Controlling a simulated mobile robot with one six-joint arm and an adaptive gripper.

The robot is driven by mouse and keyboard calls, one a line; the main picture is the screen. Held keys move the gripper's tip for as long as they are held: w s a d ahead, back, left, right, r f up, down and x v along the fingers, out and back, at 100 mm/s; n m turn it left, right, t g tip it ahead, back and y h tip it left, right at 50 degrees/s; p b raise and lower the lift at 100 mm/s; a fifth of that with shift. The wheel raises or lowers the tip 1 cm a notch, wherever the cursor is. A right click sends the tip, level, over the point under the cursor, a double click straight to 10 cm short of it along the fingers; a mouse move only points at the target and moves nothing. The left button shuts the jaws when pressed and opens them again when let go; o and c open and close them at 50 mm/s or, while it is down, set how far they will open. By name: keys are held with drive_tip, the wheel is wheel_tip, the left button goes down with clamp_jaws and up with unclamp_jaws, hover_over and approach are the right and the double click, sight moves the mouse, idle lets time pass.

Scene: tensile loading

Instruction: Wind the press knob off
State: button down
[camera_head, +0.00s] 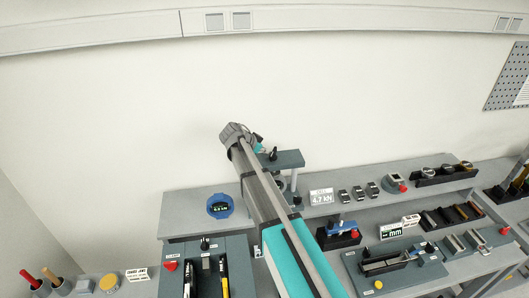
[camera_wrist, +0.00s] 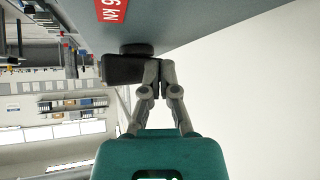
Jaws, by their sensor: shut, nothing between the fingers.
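The press, a grey block on posts (camera_head: 287,159), stands on the raised bench at the centre of the head view, partly hidden behind my arm. A small dark part (camera_head: 272,154) shows at its top, by my gripper; I cannot tell whether it is the knob. In the wrist view my gripper (camera_wrist: 160,68) is shut and empty. Its fingertips are beside a black block (camera_wrist: 121,69), close to or touching it; I cannot tell which. A dark round disc (camera_wrist: 137,48) sits between that block and a grey surface (camera_wrist: 190,18).
A blue round gauge (camera_head: 220,206) stands left of the press and a 4.7 kN sign (camera_head: 321,196) right of it. Small dark blocks (camera_head: 358,193) and a rack (camera_head: 440,175) lie farther right. A tray (camera_head: 206,272) is in front.

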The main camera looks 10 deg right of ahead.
idle(0.3)
drive_tip(key=shift+w+a, duration=0.3)
drive_tip(key=shift+a, duration=0.05)
drive_tip(key=a, duration=0.1)
drive_tip(key=w+a, duration=0.1)
drive_tip(key=shift+w+a, duration=0.25)
drive_tip(key=shift+a, duration=0.1)
drive_tip(key=w+a+r+p, duration=0.3)
drive_tip(key=a+r+p, duration=0.3)
drive_tip(key=shift+a+r+p, duration=0.35)
drive_tip(key=shift+a, duration=0.05)
drive_tip(key=shift+w, duration=0.1)
